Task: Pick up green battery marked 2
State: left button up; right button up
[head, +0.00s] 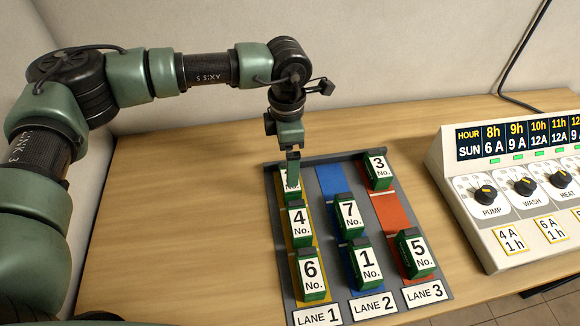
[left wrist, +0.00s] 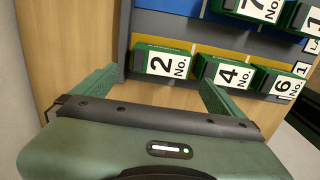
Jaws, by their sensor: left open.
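The green battery marked 2 (left wrist: 163,62) has a white label and sits at the far end of the yellow lane 1. In the head view this battery (head: 291,184) is mostly hidden by my left gripper (head: 292,157), which points down over it. In the left wrist view my left gripper (left wrist: 160,78) is open, with one finger on each side of battery 2. The battery is between or just beyond the fingertips; I cannot tell whether they touch it. My right gripper is not in view.
Batteries 7 (head: 349,214) and 1 (head: 369,263) are in blue lane 2; 3 (head: 379,171) and 5 (head: 416,252) in red lane 3. A control panel (head: 520,185) stands right.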

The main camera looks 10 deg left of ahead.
pick_arm(q)
jog(key=shift+s+d+f+p, duration=0.1)
jog(key=shift+s+f+p, duration=0.1)
jog(key=shift+f, duration=0.2)
jog(key=shift+s+f+p, duration=0.1)
jog(key=shift+f+p, duration=0.05)
jog(key=shift+f, duration=0.25)
jog(key=f, duration=0.1)
jog(key=f+p, duration=0.1)
jog(key=f, duration=0.1)
jog(key=f+p, duration=0.1)
jog(key=shift+w+d+f, duration=0.15)
jog(key=shift+w+f, duration=0.15)
jog(key=shift+f, duration=0.4)
jog(key=shift+r, duration=0.1)
jog(key=c, duration=1.7)
jog(key=shift+w, duration=0.1)
jog(key=shift+c, duration=0.9)
jog(key=shift+r, duration=0.1)
